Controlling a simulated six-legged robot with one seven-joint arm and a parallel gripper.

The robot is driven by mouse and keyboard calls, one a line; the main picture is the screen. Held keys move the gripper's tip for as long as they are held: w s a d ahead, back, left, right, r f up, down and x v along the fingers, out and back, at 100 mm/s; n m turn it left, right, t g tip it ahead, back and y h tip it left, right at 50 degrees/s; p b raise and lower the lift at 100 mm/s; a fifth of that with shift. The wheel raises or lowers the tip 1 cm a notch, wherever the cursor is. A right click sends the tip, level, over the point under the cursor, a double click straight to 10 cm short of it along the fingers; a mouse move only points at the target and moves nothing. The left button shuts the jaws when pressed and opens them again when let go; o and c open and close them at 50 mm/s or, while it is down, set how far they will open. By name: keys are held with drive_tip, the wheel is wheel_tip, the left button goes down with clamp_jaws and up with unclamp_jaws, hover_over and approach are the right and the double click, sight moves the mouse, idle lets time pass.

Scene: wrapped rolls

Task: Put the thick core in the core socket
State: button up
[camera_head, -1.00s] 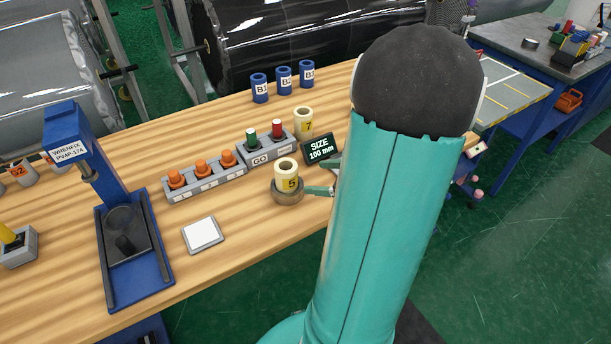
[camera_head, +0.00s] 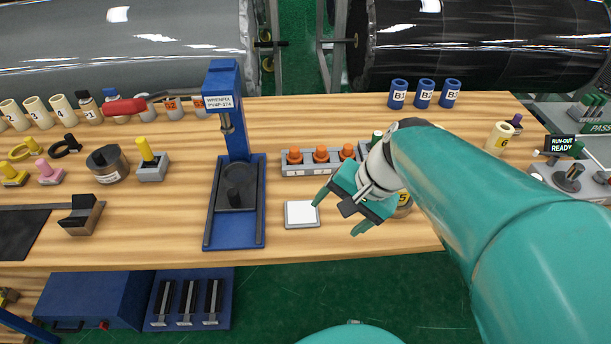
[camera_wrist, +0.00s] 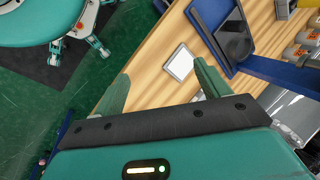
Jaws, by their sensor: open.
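A cream core marked 5 (camera_head: 404,198) stands on the bench, mostly hidden behind my gripper and forearm. A round tan base shows under it in the earlier frame. Another cream core (camera_head: 498,139) stands free at the right of the bench. Several more cream cores (camera_head: 37,112) stand in a row at the back left. I cannot tell by sight which core is the thick one or which holder is the core socket. My gripper (camera_head: 338,212) is open and empty, in front of core 5 and right of the white pad (camera_head: 301,214). The wrist view shows its fingers (camera_wrist: 160,78) apart with nothing between them.
A blue press (camera_head: 235,200) stands left of the pad. A grey block with orange knobs (camera_head: 321,154) lies behind the pad. Blue cups B1, B2, B3 (camera_head: 425,94) stand at the back. A display (camera_head: 562,145) reads RUN-OUT READY. The bench's front edge is close to my gripper.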

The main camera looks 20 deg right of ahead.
drive_tip(key=s+a+r+n+t+h, duration=0.1)
drive_tip(key=a+r+n+t+h, duration=0.1)
drive_tip(key=a+r+n, duration=0.3)
drive_tip(key=r+n+h, duration=0.1)
drive_tip(key=n, duration=0.3)
drive_tip(key=shift+s+n+h, duration=0.35)
drive_tip(key=shift+n+h, duration=0.05)
drive_tip(key=shift+d, duration=0.1)
idle(0.5)
